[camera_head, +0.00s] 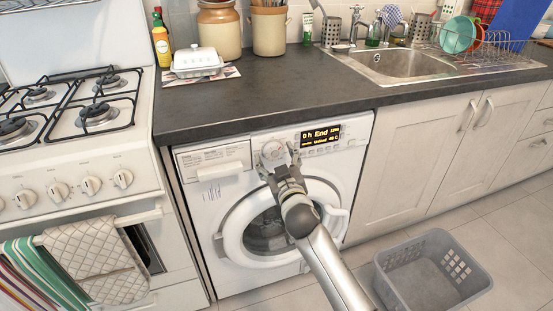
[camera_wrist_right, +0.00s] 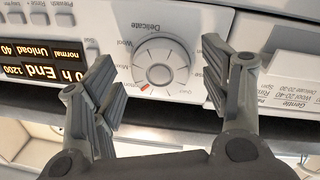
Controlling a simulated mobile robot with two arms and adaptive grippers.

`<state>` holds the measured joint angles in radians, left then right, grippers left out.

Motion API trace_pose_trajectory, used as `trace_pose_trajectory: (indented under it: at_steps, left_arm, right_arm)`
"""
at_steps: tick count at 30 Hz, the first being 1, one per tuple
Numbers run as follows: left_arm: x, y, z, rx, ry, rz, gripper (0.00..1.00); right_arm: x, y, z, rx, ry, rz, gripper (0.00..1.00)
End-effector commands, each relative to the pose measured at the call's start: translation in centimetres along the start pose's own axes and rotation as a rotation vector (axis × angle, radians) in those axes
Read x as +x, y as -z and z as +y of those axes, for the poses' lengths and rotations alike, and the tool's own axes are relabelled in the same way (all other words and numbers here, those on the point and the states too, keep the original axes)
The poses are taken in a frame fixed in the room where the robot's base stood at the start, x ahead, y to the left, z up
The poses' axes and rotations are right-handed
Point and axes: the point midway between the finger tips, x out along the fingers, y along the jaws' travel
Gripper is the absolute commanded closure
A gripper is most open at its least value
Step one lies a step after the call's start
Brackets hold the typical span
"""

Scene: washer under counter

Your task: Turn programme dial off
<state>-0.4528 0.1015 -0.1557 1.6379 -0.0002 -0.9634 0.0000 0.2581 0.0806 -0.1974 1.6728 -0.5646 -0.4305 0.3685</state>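The washing machine (camera_head: 275,200) stands under the counter. Its round white programme dial (camera_head: 274,152) is on the front panel, left of the lit display (camera_head: 321,136). In the right wrist view, which is upside down, the dial (camera_wrist_right: 160,62) has a silver centre and a small orange mark at its lower-left edge. My right gripper (camera_head: 280,168) is just in front of the dial. In the right wrist view its two fingers (camera_wrist_right: 160,70) are spread apart, with the dial visible between them and nothing gripped. Contact with the dial cannot be told. My left gripper is not in view.
The dark countertop (camera_head: 290,95) overhangs the panel closely. The detergent drawer (camera_head: 213,160) is left of the dial and the round door (camera_head: 265,228) is below it. A stove (camera_head: 75,190) stands left. A grey basket (camera_head: 432,270) is on the floor at right.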

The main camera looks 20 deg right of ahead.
Motion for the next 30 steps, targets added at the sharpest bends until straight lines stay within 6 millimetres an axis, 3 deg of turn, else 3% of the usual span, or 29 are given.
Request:
trace_pose_trajectory:
  at_steps: [1, 10, 20, 30]
  left_arm:
    - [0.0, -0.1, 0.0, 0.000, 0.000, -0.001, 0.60]
    - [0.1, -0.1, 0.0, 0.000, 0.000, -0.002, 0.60]
    - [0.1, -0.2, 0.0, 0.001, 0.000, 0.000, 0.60]
    - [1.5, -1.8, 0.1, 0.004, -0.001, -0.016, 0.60]
  right_arm:
    - [0.0, 0.0, 0.0, 0.000, 0.000, 0.000, 0.39]
    - [0.0, 0.0, 0.0, 0.000, 0.000, 0.000, 0.75]
    - [0.0, 0.0, 0.0, -0.060, -0.001, 0.004, 0.75]
    - [0.0, -0.1, 0.1, -0.301, -0.007, 0.024, 0.75]
